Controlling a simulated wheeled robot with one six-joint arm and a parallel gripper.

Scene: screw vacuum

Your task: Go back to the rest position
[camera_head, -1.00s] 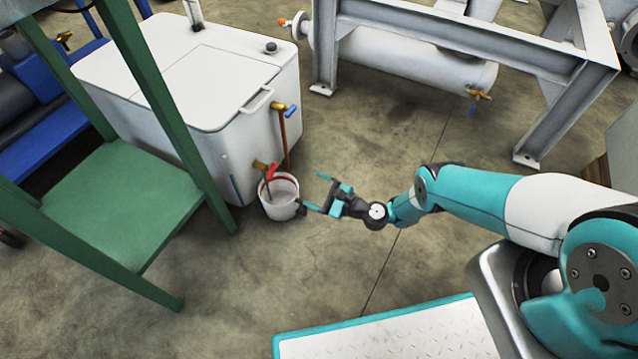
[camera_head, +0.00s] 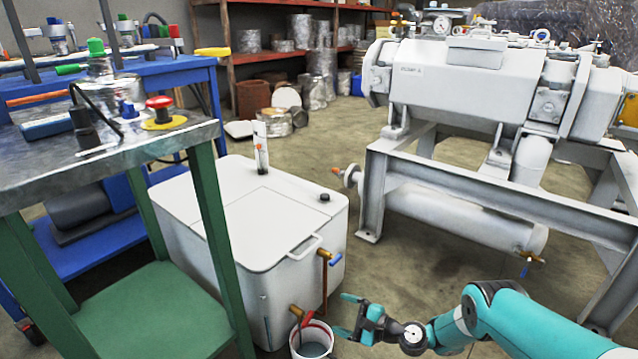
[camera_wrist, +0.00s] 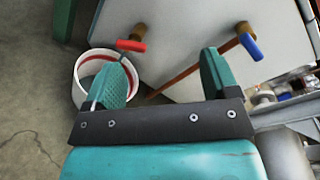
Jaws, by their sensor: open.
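My gripper (camera_head: 350,316) is at the lower middle of the head view, open and empty, with its fingers pointing left. It is just right of a white bucket (camera_head: 313,345) that stands on the floor by the white tank (camera_head: 272,226). In the wrist view the two teal fingers (camera_wrist: 168,80) are spread apart with nothing between them. The left finger overlaps the bucket (camera_wrist: 84,97) in that view. A red-handled valve (camera_wrist: 131,45) and a blue-handled valve (camera_wrist: 250,46) on the tank show beyond the fingers.
A green-framed metal table (camera_head: 100,160) with a red button and tools stands at the left. A large white vacuum machine on a grey frame (camera_head: 490,205) stands at the right. Shelves (camera_head: 262,58) stand at the back. Bare floor (camera_head: 375,262) lies between tank and frame.

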